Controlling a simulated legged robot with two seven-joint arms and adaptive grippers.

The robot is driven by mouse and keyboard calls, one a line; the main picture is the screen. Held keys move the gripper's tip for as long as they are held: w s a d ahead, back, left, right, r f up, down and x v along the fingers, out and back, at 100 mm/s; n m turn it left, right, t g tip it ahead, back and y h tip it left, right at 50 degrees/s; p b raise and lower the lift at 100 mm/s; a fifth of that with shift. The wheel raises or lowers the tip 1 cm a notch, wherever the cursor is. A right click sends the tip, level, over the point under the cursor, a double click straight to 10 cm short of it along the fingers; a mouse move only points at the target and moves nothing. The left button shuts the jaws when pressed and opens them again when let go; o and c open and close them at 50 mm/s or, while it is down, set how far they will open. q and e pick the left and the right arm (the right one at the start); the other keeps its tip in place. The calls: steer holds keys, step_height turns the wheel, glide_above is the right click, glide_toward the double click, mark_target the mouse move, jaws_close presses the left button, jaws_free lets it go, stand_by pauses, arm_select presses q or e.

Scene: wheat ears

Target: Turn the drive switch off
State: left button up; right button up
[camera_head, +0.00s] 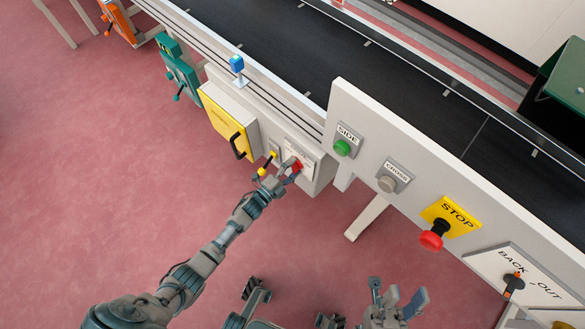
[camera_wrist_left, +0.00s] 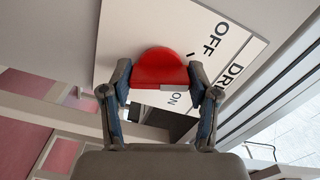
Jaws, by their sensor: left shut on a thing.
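The drive switch has a red knob (camera_head: 298,166) on a white plate low on the conveyor's side, beside a yellow box. In the left wrist view, the red knob (camera_wrist_left: 160,65) sits between my left gripper's fingers. Its plate (camera_wrist_left: 120,35) reads OFF above right of the knob and ON below it, with part of DRIVE at the edge. My left gripper (camera_head: 287,172) is shut on the red knob; its fingers touch the knob's sides in the wrist view (camera_wrist_left: 163,88). My right gripper (camera_head: 397,300) is open and empty at the bottom of the head view, away from the panel.
A yellow box (camera_head: 226,122) with a black handle is left of the switch, with a small yellow knob (camera_head: 273,154) between. A panel to the right carries a green button (camera_head: 342,148), a grey button (camera_head: 387,184) and a red STOP button (camera_head: 431,240). The reddish floor is clear.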

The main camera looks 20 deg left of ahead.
arm_select(q)
steer(key=n, duration=0.4)
steer(key=shift+a+f+n+p, duration=0.3)
steer(key=shift+a, duration=0.1)
steer(key=shift+s+f+n, duration=0.1)
steer(key=shift+n, duration=0.2)
steer(key=o, duration=1)
steer(key=shift+o, duration=0.7)
steer(key=shift+d, duration=0.1)
